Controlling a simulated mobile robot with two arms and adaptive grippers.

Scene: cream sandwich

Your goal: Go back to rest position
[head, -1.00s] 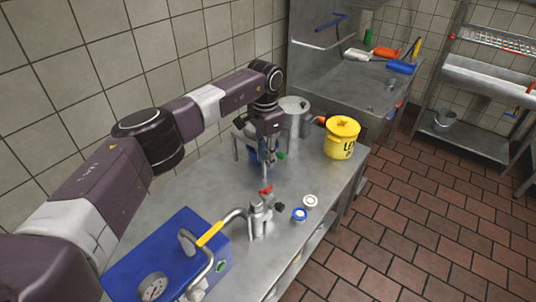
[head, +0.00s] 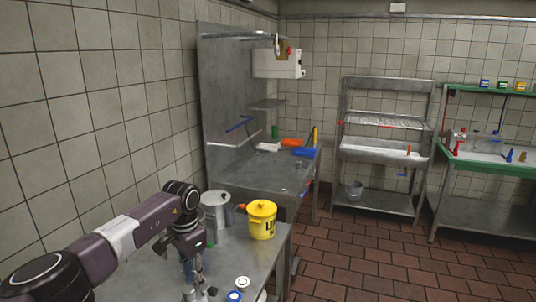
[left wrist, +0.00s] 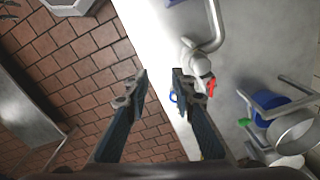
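My left arm comes in from the left over the metal table (head: 262,262) in the head view. Its gripper (head: 194,272) points down above the table, near a metal fitting at the bottom edge of the picture. In the left wrist view, the two fingers of my left gripper (left wrist: 159,75) are spread apart with nothing between them. The fitting with a red part (left wrist: 199,68) shows just beyond the right finger and looks apart from it. My right gripper is in neither view now.
On the table stand a yellow lidded bucket (head: 262,221), a grey metal pot (head: 216,214) and small lids (head: 242,282). Behind are a steel counter (head: 255,185), a rack (head: 385,154) and a green-edged shelf (head: 485,154). Open tiled floor (head: 350,260) lies to the right.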

